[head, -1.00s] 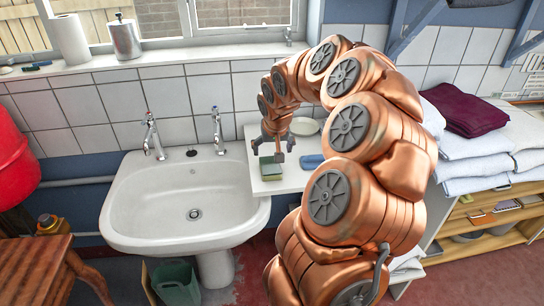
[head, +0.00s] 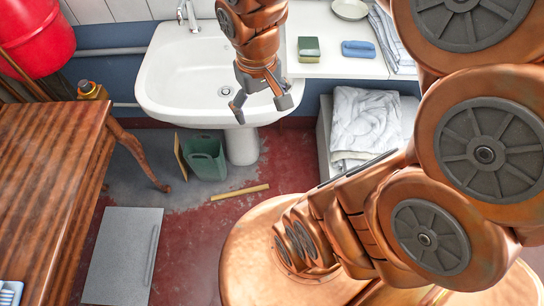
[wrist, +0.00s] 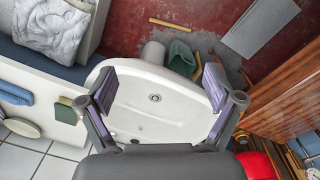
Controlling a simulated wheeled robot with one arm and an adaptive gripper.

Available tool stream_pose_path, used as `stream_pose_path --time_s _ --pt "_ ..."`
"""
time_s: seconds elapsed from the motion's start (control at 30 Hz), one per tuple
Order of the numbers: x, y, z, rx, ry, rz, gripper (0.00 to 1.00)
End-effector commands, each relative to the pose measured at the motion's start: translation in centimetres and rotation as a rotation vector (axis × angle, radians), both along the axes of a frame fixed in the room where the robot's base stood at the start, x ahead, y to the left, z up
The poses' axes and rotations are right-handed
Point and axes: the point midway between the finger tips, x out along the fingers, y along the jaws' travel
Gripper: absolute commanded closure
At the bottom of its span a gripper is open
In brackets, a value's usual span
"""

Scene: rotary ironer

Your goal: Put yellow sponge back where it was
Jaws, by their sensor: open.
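A small sponge (head: 309,46) with a green top and a paler yellowish lower side lies on the white counter right of the sink. I see no other yellow sponge. In the wrist view the sponge (wrist: 66,109) is left of my left finger. My gripper (head: 262,102) is open and empty, pointing down in front of the sink's front rim, left of and nearer than the sponge. In the wrist view my gripper (wrist: 160,86) has its fingers wide apart, with the sink basin between and below them.
The white sink (head: 185,75) stands left of the counter (head: 325,70). A blue sponge-like block (head: 358,49) and a pale dish (head: 350,9) are on the counter. A wooden table (head: 50,170) is at left. A green bin (head: 206,157) stands on the floor.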

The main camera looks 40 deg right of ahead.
Motion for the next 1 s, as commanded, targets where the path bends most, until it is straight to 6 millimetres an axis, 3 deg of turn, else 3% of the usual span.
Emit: stream_pose_path --time_s 0.1,0.2,0.33,0.5,1.0 --pt "-4.7 2.8 -0.5 0.013 0.067 0.057 0.09" --pt "-7.8 4.3 -0.9 0.029 0.113 0.085 0.09" --pt "-10.3 5.3 -1.3 0.043 0.152 0.104 0.09" --pt "-11.1 5.7 -1.4 0.052 0.163 0.110 0.09" --pt "-11.1 5.7 -1.4 0.052 0.163 0.109 0.09"
